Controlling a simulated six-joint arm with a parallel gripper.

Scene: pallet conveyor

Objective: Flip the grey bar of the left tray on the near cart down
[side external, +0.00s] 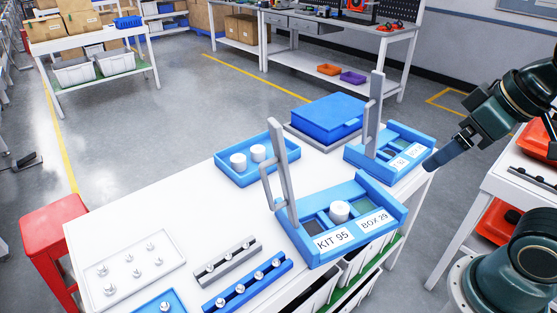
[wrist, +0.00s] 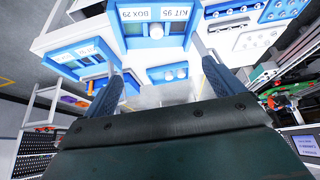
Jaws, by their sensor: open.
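Two blue trays with grey bars stand on the near white cart. The front one (side external: 378,188), labelled KIT 95 and BOX 29, has its grey bar (side external: 283,180) standing upright, leaning slightly, at its left end. The tray behind it to the right (side external: 420,134) also has its grey bar (side external: 374,112) upright. Both trays show in the wrist view, the KIT 95 one at the top (wrist: 192,28) and the other at left (wrist: 62,55). My gripper (side external: 432,163) is open and empty, right of the rear tray, apart from both bars. Its fingers (wrist: 160,72) are spread in the wrist view.
The cart top (side external: 190,190) also holds a blue tray (side external: 225,172) with two white cylinders, a blue lidded box (side external: 325,115), and grey and blue peg rails (side external: 248,283). A white pegged plate (side external: 165,262) lies at left. A red stool (side external: 55,225) stands beside the cart.

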